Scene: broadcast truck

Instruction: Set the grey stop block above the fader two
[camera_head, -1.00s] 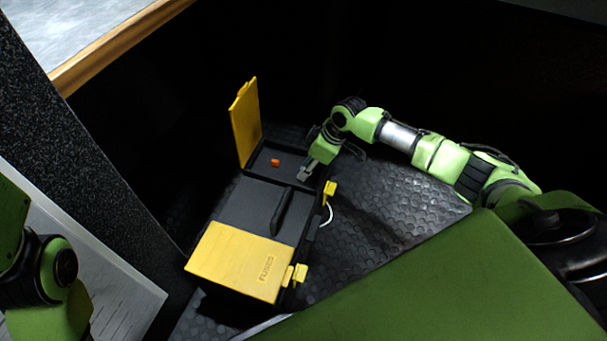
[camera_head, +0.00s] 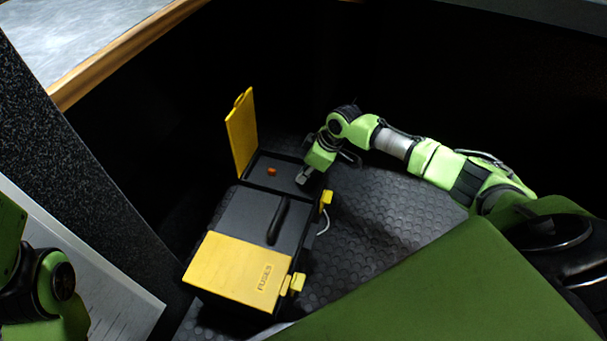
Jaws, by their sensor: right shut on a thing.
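My right gripper (camera_head: 303,177) is over the right edge of the open compartment of a black and yellow toolbox on the floor. It is shut on a small grey piece at its tip, which looks like the grey stop block (camera_head: 301,179); fingers and block are too small to separate clearly. I cannot tell whether the piece touches the compartment. My left arm shows at the left edge, but its gripper is out of view. No fader shows in this view.
The toolbox has a raised yellow lid (camera_head: 241,132), a shut yellow lid marked FUSES (camera_head: 236,271) and a black handle (camera_head: 278,221). A small orange piece (camera_head: 272,171) lies in the open compartment. Studded dark floor (camera_head: 375,225) is free to the right. A speckled panel (camera_head: 75,165) stands left.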

